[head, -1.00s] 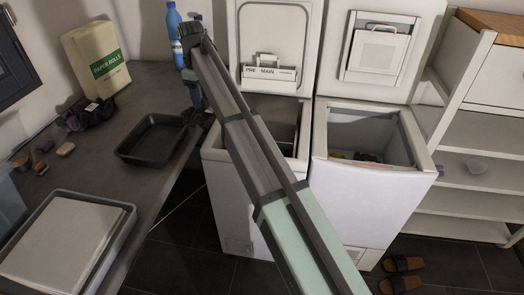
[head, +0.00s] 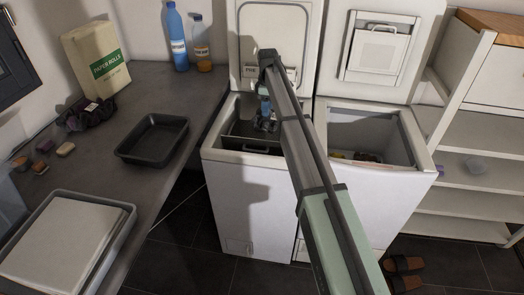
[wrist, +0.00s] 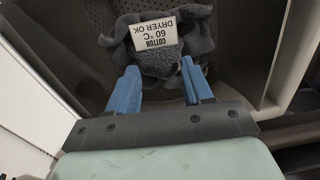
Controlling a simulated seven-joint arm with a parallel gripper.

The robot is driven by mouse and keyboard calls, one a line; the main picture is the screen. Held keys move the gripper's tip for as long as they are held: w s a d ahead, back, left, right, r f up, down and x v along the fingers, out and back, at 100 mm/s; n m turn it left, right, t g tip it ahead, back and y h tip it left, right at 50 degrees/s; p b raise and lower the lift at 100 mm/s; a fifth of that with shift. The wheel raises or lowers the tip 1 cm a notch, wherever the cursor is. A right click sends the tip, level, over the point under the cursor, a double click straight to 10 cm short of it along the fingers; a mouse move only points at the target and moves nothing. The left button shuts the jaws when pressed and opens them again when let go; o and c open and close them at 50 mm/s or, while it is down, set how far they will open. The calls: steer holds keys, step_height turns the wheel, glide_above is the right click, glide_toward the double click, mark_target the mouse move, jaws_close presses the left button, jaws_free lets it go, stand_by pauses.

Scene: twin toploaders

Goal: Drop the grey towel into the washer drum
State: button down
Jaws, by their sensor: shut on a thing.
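The grey towel (wrist: 165,62) hangs bunched between my gripper's blue fingers in the wrist view, with a white label reading cotton, 60 °C, dryer OK. My gripper (wrist: 160,85) is shut on it. In the head view my gripper (head: 266,112) points down at the opening of the left toploader, the washer (head: 245,185), whose raised lid carries a PRE/MAIN drawer. The towel is small and dark there. Whether the towel touches the drum is unclear.
The right toploader (head: 370,195) stands open beside the washer, with some items inside. A black tray (head: 152,140), a paper rolls bag (head: 97,60) and two bottles stand on the left counter. A shelf unit (head: 480,150) is at right. My arm crosses between the machines.

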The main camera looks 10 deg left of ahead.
mark_target(267, 118)
steer(key=shift+d+f, duration=0.1)
steer(key=shift+f, duration=2.95)
steer(key=shift+c, duration=1.9)
jaws_free()
step_height(267, 118, up, 14)
steer(key=shift+f, duration=0.1)
steer(key=shift+w+d, duration=0.1)
